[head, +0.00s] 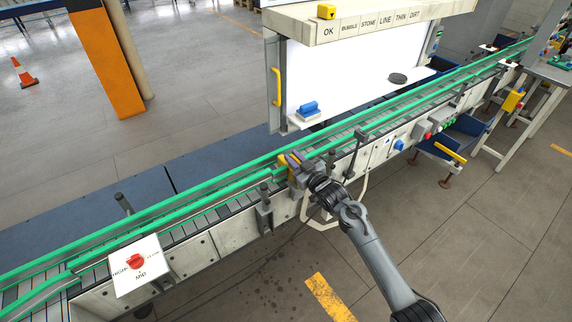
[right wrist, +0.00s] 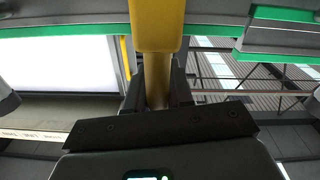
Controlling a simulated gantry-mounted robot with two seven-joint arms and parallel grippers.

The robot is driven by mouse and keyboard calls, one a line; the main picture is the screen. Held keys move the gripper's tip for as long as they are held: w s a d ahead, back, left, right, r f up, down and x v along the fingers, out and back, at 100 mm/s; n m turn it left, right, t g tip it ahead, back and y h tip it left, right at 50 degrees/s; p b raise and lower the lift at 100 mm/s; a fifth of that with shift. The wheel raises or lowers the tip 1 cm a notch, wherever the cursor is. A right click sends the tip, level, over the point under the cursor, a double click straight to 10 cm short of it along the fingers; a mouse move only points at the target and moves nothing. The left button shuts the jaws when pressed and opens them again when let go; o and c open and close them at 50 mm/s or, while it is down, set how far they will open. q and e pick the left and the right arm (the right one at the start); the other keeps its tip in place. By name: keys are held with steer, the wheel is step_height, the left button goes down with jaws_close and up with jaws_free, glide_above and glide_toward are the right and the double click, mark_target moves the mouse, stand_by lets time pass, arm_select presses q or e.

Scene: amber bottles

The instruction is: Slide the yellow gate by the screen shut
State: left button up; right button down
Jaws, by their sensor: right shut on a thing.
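The yellow gate (head: 283,160) shows as a small yellow piece at the green-railed conveyor, just below the left end of the lit screen (head: 340,85). My right gripper (head: 293,167) is at it and covers much of it. In the right wrist view my right gripper (right wrist: 157,90) is shut on a yellow upright part of the gate (right wrist: 157,25), which runs between the two dark fingers. How far the gate reaches across the belt is hidden by my gripper. My left gripper is in neither view.
The conveyor (head: 190,220) runs diagonally, with posts and clamps along its near side. A white card with a red button (head: 136,262) stands at its left. A blue block (head: 309,108) and a dark disc (head: 397,78) are by the screen. Open floor lies at lower right.

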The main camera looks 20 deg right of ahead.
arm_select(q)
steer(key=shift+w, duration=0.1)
arm_select(e)
steer(key=shift+d+f, duration=0.15)
steer(key=c, duration=1.3)
jaws_free()
steer(key=shift+o, duration=1)
steer(key=shift+w, duration=0.2)
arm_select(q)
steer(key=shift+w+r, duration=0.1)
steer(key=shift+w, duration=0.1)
arm_select(e)
steer(key=shift+s, duration=0.1)
steer(key=s+d, duration=0.1)
steer(key=s, duration=0.9)
steer(key=shift+s+d, duration=0.3)
steer(key=shift+s, duration=0.05)
